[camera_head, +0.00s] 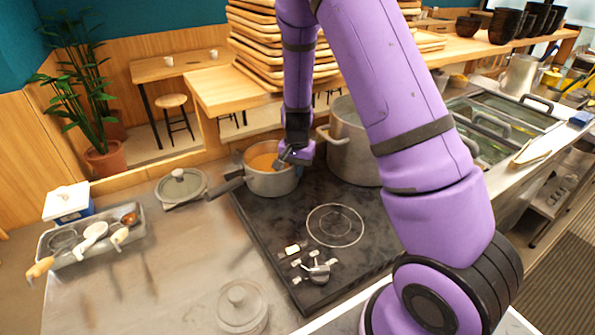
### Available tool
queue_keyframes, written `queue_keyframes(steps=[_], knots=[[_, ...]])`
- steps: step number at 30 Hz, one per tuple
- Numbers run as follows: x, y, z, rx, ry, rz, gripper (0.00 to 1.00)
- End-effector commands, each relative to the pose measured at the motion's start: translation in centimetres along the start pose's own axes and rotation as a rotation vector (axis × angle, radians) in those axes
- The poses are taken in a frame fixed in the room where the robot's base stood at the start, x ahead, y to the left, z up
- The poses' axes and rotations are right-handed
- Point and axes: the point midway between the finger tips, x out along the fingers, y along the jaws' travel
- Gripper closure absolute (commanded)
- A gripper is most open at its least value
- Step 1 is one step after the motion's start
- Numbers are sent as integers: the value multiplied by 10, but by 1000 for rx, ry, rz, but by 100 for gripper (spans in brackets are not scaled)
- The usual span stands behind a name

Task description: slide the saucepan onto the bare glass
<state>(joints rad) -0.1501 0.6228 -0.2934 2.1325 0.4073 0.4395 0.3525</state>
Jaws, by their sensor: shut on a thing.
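The saucepan (272,185) is a grey metal pan with orange-brown contents. It stands at the back left of the black glass cooktop (275,225), its dark handle pointing left past the glass edge. My purple arm reaches down from above, and my gripper (284,161) is at the right side of the pan's rim. The gripper looks shut on the saucepan's rim, but the fingertips are small and partly hidden. The bare glass with a thin marked ring (335,225) lies in front and to the right of the pan, with nothing standing on it.
A large stockpot (350,145) stands close to the right of the saucepan, partly behind my arm. Small controls (318,272) sit at the cooktop's front. A lid (181,185), a utensil tray (85,245) and a glass-lidded container (242,305) are on the steel counter.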

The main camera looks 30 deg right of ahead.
Motion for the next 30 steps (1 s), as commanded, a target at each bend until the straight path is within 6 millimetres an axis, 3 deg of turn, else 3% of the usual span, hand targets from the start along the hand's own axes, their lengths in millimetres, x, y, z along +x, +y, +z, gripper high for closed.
queue_keyframes(steps=[15, 19, 30], knots=[[-1, -1, -9, 0, 1, -2, 100], [-1, -1, -9, 0, 1, -2, 66], [-4, 1, -10, 0, 1, -2, 64]])
